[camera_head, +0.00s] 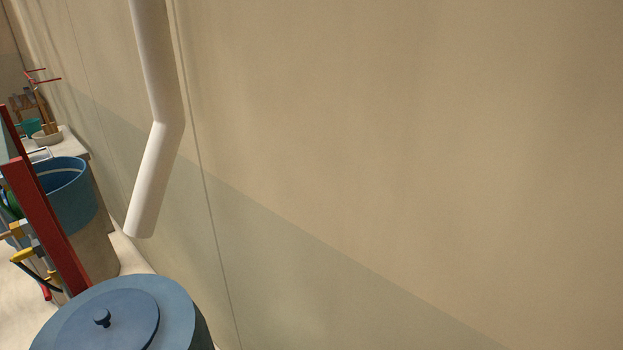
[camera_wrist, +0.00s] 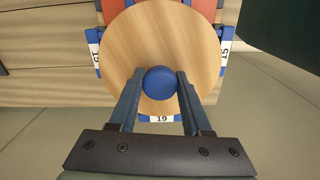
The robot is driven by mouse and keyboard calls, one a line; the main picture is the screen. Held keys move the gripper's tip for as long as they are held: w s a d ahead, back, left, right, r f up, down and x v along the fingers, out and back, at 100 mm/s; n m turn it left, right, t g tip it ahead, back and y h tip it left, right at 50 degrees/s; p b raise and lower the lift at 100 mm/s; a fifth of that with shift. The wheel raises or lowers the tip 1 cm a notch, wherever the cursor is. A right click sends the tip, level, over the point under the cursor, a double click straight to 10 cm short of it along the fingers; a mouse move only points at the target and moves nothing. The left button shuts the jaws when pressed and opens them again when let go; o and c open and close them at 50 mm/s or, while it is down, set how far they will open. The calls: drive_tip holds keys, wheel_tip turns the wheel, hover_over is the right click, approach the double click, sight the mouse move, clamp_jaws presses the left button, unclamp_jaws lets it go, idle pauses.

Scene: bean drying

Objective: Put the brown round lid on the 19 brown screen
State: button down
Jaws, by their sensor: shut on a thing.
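In the wrist view, the brown round lid (camera_wrist: 132,48) is a light wooden disc with a blue round knob (camera_wrist: 160,76). My gripper (camera_wrist: 159,84) is shut on the knob, one finger on each side. Behind the lid is a blue-edged screen with a white label reading 19 (camera_wrist: 162,118) at its near edge. Similar labels show at its left and right sides. The lid hides most of the screen's middle. I cannot tell whether the lid touches the screen or hangs above it. Neither the lid nor my gripper shows in the head view.
Wooden boards (camera_wrist: 45,50) lie left of the lid, and a dark green surface (camera_wrist: 285,30) is at upper right. In the head view, a blue lidded drum (camera_head: 175,300), a red post (camera_head: 45,225), a blue bucket (camera_head: 72,195) and a white pipe (camera_head: 155,165) stand along the wall.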

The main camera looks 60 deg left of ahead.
drive_tip(key=shift+f, duration=0.55)
drive_tip(key=shift+c, duration=1.4)
unclamp_jaws()
drive_tip(key=shift+r, duration=0.15)
